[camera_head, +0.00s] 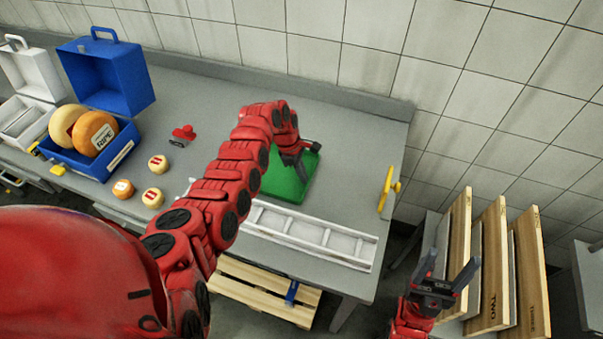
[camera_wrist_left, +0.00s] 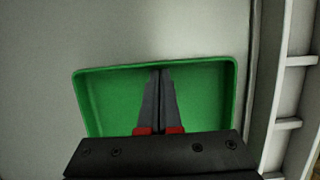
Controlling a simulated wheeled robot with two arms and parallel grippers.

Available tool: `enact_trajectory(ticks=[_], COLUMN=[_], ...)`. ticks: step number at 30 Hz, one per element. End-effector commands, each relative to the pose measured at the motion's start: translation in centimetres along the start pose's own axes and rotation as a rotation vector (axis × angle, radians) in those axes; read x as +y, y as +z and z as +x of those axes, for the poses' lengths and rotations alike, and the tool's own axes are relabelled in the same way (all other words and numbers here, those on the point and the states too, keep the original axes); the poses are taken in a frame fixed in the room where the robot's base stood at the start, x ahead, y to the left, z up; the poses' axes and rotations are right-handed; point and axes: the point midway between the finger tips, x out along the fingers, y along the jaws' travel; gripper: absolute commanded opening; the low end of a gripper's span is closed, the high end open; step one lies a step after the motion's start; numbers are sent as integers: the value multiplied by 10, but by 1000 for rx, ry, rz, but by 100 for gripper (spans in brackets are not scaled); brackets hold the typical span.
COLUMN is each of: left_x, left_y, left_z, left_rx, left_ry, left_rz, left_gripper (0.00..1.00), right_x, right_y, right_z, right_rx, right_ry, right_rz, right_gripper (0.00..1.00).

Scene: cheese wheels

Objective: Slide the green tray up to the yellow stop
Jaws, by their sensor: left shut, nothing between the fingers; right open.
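The green tray (camera_head: 277,187) lies on the grey table, right of the middle, partly hidden by my left arm. A yellow piece, which looks like the stop (camera_head: 387,190), stands at the table's right end, with bare table between it and the tray. My left gripper (camera_head: 303,178) points down over the tray, shut and empty. In the left wrist view, its closed fingertips (camera_wrist_left: 158,74) reach inside the outline of the tray (camera_wrist_left: 105,105), close to one wall. I cannot tell whether they touch it. My right gripper (camera_head: 450,264) is open and empty, off the table at lower right.
A white slotted rack (camera_head: 310,236) lies along the table's front edge, near the tray. Blue box (camera_head: 75,162) with cheese wheels, small round cheeses (camera_head: 157,164) and a red item (camera_head: 183,133) are at left. Upright wooden boards (camera_head: 490,265) stand beside my right gripper.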

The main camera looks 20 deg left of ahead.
Motion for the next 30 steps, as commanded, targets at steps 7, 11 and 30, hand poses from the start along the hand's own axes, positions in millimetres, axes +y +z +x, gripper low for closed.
enact_trajectory(ticks=[7,11,30], left_x=[1,1,0], left_y=[29,66,212], left_z=[7,20,64], left_rx=[-1,-1,0], left_ry=[1,2,2], left_rz=[7,9,3], left_gripper=[0,0,0], right_x=[0,0,-2], right_y=[-1,-1,5], right_z=[6,5,-30], right_rx=[0,0,0], right_ry=[0,0,0], right_rz=[0,0,0], right_gripper=[69,69,69])
